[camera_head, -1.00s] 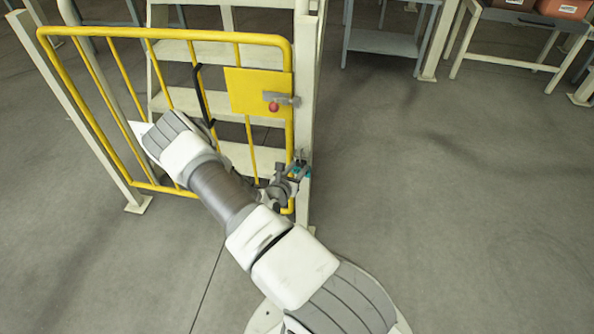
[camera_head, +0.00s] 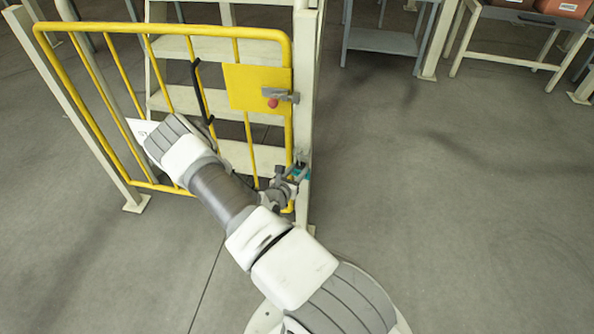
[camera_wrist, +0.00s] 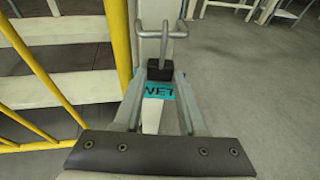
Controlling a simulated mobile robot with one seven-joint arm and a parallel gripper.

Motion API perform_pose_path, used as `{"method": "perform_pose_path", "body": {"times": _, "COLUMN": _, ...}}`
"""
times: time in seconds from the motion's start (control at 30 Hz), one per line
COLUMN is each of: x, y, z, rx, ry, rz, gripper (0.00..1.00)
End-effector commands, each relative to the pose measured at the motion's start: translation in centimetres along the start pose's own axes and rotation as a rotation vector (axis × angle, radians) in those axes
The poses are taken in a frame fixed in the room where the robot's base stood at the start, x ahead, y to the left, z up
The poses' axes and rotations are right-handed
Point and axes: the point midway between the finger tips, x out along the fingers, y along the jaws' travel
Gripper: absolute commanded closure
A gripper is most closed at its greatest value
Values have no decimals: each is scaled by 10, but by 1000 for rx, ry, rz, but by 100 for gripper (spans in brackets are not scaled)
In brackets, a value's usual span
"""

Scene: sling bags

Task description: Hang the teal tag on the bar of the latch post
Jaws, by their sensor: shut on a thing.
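The teal tag (camera_wrist: 160,91) shows dark lettering in the wrist view, between the fingers of my gripper (camera_wrist: 160,82), which is shut on it. A dark block (camera_wrist: 160,71) sits just above the tag. The pale latch post (camera_wrist: 158,12) stands straight ahead. Its grey metal bar (camera_wrist: 150,34) has upturned ends and shows above the tag. I cannot tell whether the tag touches the bar. In the head view my gripper (camera_head: 291,176) and a bit of the teal tag (camera_head: 301,173) are low beside the post (camera_head: 303,120).
A yellow gate (camera_head: 165,33) with a latch plate (camera_head: 246,88) and red knob (camera_head: 272,103) stands left of the post. Pale steps (camera_head: 222,49) rise behind it. The floor to the right (camera_head: 450,220) is clear, with tables (camera_head: 385,41) at the back.

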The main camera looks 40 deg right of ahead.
Motion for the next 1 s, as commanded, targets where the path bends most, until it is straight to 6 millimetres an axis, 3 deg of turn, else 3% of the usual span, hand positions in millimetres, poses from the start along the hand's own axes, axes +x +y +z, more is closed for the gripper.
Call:
{"method": "perform_pose_path", "body": {"times": 0.1, "x": 0, "y": 0, "z": 0, "rx": 0, "ry": 0, "rz": 0, "gripper": 100}}
{"method": "perform_pose_path", "body": {"times": 0.13, "x": 0, "y": 0, "z": 0, "rx": 0, "ry": 0, "rz": 0, "gripper": 57}}
{"method": "perform_pose_path", "body": {"times": 0.3, "x": 0, "y": 0, "z": 0, "rx": 0, "ry": 0, "rz": 0, "gripper": 27}}
{"method": "perform_pose_path", "body": {"times": 0.53, "x": 0, "y": 0, "z": 0, "rx": 0, "ry": 0, "rz": 0, "gripper": 24}}
{"method": "perform_pose_path", "body": {"times": 0.67, "x": 0, "y": 0, "z": 0, "rx": 0, "ry": 0, "rz": 0, "gripper": 1}}
{"method": "perform_pose_path", "body": {"times": 1.0, "x": -4, "y": 0, "z": 0, "rx": -1, "ry": 0, "rz": 1, "gripper": 0}}
